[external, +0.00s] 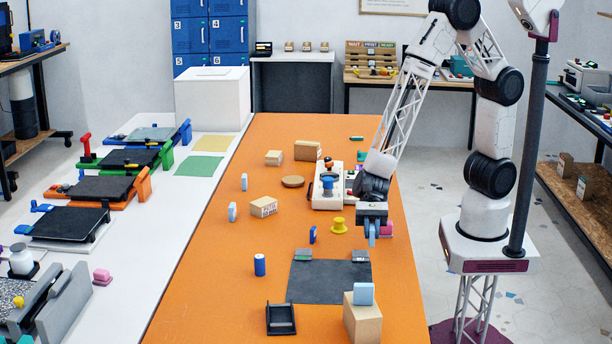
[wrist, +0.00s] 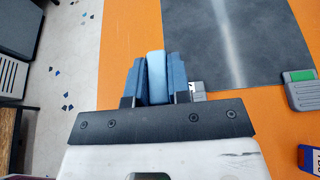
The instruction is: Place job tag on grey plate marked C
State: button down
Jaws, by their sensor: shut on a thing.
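My gripper (wrist: 155,82) is shut on a light blue block (wrist: 156,75), likely the job tag; it is pinched upright between the two darker blue fingers. In the external view my gripper (external: 372,238) hangs over the right part of the orange table, behind the dark grey mat. I cannot read a letter C on anything. Two small grey pieces lie at the mat's back edge, a left one (external: 303,255) and a right one (external: 360,256). In the wrist view one grey piece with a green top (wrist: 302,90) lies to the right; another (wrist: 198,91) is partly hidden by my gripper.
The dark grey mat (external: 318,285) lies flat on the orange table (external: 210,285). A pink block (external: 386,229) and a yellow spool (external: 339,226) are close to my gripper. A cardboard box (external: 362,322) carrying a light blue block (external: 363,294) stands in front. A black holder (external: 281,319) is front left.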

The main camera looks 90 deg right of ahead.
jog(key=w+a, duration=0.3)
jog(key=w+a+f, duration=0.1)
jog(key=w+a, duration=0.2)
jog(key=w, duration=0.1)
jog(key=w+a, duration=0.4)
jog(key=shift+w+f, duration=0.2)
jog(key=shift+w, duration=0.05)
jog(key=shift+f, duration=0.1)
jog(key=shift+f, duration=1.65)
jog(key=shift+f, duration=0.15)
jog(key=c, duration=1.1)
grip_release()
jog(key=shift+o, duration=0.2)
jog(key=shift+v, duration=6.05)
